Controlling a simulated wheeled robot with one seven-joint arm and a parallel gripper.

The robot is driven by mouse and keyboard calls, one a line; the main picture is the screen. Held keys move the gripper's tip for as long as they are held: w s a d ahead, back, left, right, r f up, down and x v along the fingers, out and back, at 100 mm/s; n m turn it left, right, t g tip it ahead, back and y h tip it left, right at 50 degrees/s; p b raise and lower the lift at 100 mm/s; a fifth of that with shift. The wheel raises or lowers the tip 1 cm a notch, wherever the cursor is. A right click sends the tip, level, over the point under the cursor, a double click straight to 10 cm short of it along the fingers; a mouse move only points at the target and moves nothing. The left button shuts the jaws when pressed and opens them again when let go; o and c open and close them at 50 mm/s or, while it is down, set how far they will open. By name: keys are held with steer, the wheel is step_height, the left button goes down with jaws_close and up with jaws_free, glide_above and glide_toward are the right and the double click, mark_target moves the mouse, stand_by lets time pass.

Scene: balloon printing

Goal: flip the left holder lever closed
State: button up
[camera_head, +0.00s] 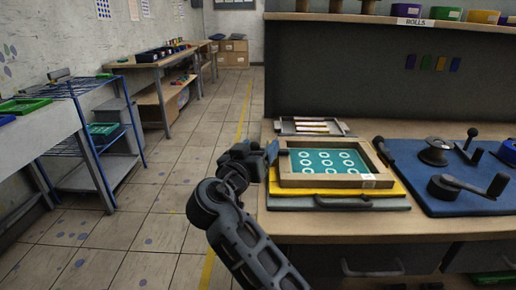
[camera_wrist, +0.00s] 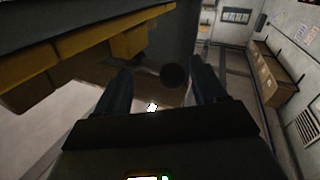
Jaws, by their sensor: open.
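The wooden printing frame (camera_head: 374,182) with its teal panel (camera_head: 318,162) of white rings sits on a yellow board (camera_head: 398,190) at the left end of the workbench. My gripper (camera_head: 272,152) is at the frame's left edge, about level with it. In the wrist view my gripper (camera_wrist: 161,82) is open, with its two dark fingers apart. A dark round knob (camera_wrist: 175,75), likely the left holder lever's end, shows between the fingertips, nearer the right one. I cannot tell if it touches them. The rest of the lever is hidden or too dark to make out.
A blue base (camera_head: 424,200) with a crank (camera_head: 470,188) and a dark spool (camera_head: 436,152) stands to the right. A small tray (camera_head: 288,127) lies behind the frame. The tiled aisle (camera_head: 150,215) left of the workbench is clear.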

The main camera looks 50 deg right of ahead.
steer(key=shift+c, duration=0.5)
steer(key=c, duration=0.8)
steer(key=shift+f+m+g+b, duration=0.3)
steer(key=shift+g+b, duration=0.1)
steer(key=shift+b, duration=0.15)
steer(key=shift+w+d+m+g+h+b, duration=0.15)
steer(key=shift+m+g+b, duration=0.1)
steer(key=shift+g+b, duration=0.2)
steer(key=shift+w+m+g+h+b, duration=0.15)
steer(key=shift+m+g+b, duration=0.15)
steer(key=shift+b, duration=0.25)
steer(key=shift+c, duration=0.4)
steer(key=shift+s+d+r+m+g+b, duration=0.1)
steer(key=shift+d+m+g+b, duration=0.1)
steer(key=shift+m+g+b, duration=0.6)
steer(key=shift+c, duration=0.2)
steer(key=shift+n, duration=0.25)
steer(key=o, duration=1)
steer(key=shift+a+r, duration=0.1)
